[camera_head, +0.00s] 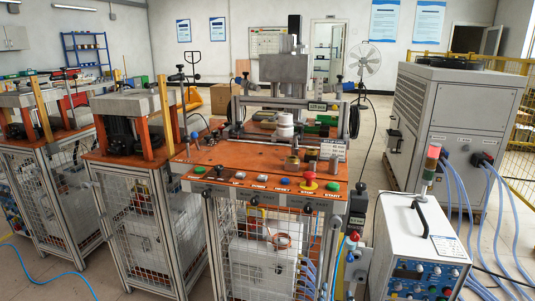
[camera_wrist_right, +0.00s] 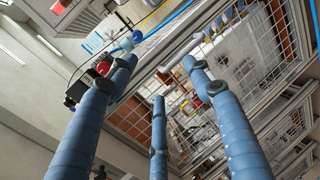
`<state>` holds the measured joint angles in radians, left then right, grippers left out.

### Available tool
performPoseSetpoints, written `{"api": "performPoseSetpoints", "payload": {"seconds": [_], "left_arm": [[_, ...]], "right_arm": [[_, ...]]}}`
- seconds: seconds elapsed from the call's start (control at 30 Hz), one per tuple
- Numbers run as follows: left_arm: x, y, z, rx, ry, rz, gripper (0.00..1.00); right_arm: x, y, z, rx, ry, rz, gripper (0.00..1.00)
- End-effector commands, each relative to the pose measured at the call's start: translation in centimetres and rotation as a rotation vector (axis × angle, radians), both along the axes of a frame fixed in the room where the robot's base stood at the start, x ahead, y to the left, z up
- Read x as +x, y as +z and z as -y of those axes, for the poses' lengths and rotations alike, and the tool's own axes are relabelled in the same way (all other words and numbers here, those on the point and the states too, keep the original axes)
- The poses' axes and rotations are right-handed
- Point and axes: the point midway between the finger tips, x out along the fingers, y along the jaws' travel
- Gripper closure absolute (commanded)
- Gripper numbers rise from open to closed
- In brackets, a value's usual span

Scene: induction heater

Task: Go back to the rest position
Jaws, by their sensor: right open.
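The induction heater station has an orange worktop (camera_head: 235,158), with a row of buttons along its front and a red mushroom button (camera_head: 309,177). A white round part (camera_head: 285,120) stands in the middle of the station. Brass-coloured cylinders (camera_head: 292,164) stand near the worktop's right side. My right gripper (camera_wrist_right: 158,75) shows in the wrist view as three blue fingers, spread apart with nothing between them. Behind its fingers are the mesh sides of the frame. Neither gripper shows in the head view.
A white control box (camera_head: 425,250) with a black handle stands at front right, with blue hoses beside it. A large grey cooling unit (camera_head: 455,120) is behind it. Similar orange-topped stations (camera_head: 125,158) stand at left. A blue cable (camera_head: 50,266) lies on the floor.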

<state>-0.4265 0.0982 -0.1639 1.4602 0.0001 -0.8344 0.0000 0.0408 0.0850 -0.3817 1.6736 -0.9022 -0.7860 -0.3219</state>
Motion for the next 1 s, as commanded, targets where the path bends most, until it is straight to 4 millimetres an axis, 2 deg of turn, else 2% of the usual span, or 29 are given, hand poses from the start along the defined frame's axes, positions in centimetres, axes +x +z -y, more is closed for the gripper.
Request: {"api": "performPoseSetpoints", "payload": {"seconds": [0.03,0.1,0.17,0.2,0.27,0.3,0.4,0.5,0.6,0.83,0.87,0.9,1.0], "left_arm": [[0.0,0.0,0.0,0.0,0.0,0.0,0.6],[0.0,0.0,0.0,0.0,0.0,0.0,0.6],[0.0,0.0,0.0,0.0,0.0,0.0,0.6],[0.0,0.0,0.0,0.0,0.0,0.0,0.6],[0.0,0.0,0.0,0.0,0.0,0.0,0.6],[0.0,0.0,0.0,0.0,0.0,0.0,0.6],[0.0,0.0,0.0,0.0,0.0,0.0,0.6],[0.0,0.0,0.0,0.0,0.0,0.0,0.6],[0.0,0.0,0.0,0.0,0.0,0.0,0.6],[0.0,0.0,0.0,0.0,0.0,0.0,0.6],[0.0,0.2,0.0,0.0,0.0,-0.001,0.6],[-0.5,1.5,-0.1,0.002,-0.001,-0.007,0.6],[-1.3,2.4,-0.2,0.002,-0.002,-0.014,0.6]], "right_arm": [[-1.9,-4.1,0.5,0.07,-0.024,-0.074,0.49],[-4.6,-8.7,1.0,0.171,-0.062,-0.163,0.49],[-7.2,-12.6,1.3,0.256,-0.1,-0.238,0.49],[-9.0,-15.0,1.5,0.312,-0.13,-0.288,0.49],[-12.1,-18.5,1.6,0.396,-0.178,-0.36,0.49],[-14.3,-20.7,1.7,0.452,-0.215,-0.407,0.49],[-19.8,-25.4,1.7,0.581,-0.312,-0.517,0.49],[-24.7,-28.8,1.6,0.688,-0.403,-0.604,0.49],[-29.1,-31.3,1.3,0.776,-0.489,-0.675,0.49],[-38.0,-35.0,0.7,0.942,-0.681,-0.799,0.49],[-38.9,-35.1,0.6,0.958,-0.703,-0.81,0.49],[-38.6,-33.6,0.6,0.952,-0.694,-0.805,0.49],[-39.3,-32.6,0.8,0.946,-0.694,-0.81,0.49]]}}
